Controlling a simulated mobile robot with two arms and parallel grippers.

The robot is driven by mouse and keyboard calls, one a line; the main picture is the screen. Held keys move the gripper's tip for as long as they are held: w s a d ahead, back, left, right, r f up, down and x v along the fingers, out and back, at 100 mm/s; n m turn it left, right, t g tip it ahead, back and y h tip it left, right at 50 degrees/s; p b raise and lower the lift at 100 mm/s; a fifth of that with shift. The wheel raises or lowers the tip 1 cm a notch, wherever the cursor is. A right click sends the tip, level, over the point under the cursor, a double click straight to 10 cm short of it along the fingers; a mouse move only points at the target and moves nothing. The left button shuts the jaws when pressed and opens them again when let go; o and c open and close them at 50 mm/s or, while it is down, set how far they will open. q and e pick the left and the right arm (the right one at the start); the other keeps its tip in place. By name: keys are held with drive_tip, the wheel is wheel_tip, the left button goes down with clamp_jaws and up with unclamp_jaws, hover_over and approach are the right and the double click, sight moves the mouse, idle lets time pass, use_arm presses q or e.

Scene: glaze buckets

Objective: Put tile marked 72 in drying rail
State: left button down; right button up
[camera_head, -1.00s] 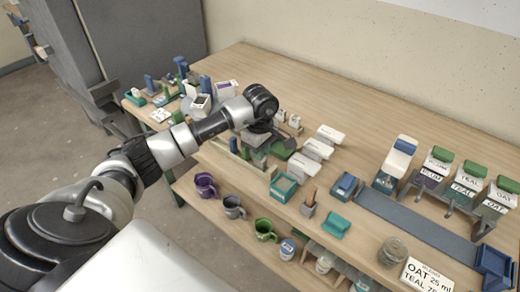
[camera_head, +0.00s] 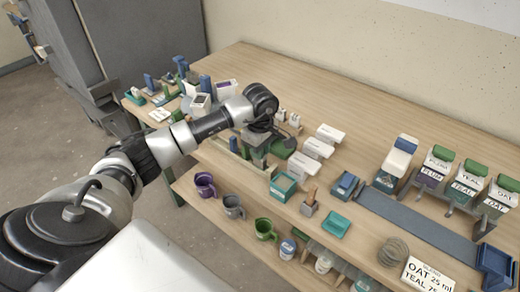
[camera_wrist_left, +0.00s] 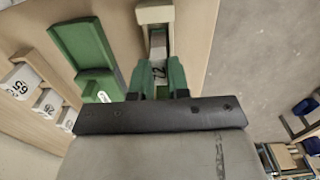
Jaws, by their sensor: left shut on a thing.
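My left gripper (camera_head: 258,140) is low over the left-middle of the bench. In the left wrist view its green fingers (camera_wrist_left: 158,82) are shut on a pale tile marked 72 (camera_wrist_left: 158,71). Just beyond the tile is a cream piece with a grey slot (camera_wrist_left: 154,14), which looks like the end of the drying rail. The rail also seems to show in the head view (camera_head: 222,145), partly hidden by my arm. I cannot tell whether the tile is inside a slot. My right gripper is not in view.
A green tray (camera_wrist_left: 84,43) lies beside the gripper. Small white numbered blocks (camera_wrist_left: 21,80) stand further left. White boxes (camera_head: 302,166) and a teal box (camera_head: 283,186) are to the right in the head view. Mugs (camera_head: 233,207) sit on a lower shelf.

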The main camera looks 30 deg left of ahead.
use_arm(q)
drive_tip(key=shift+f, duration=0.3)
drive_tip(key=c, duration=1)
unclamp_jaws()
drive_tip(key=shift+r, duration=0.15)
drive_tip(key=shift+r+p, duration=1.95)
drive_tip(key=shift+r, duration=1.55)
drive_tip(key=shift+f, duration=0.1)
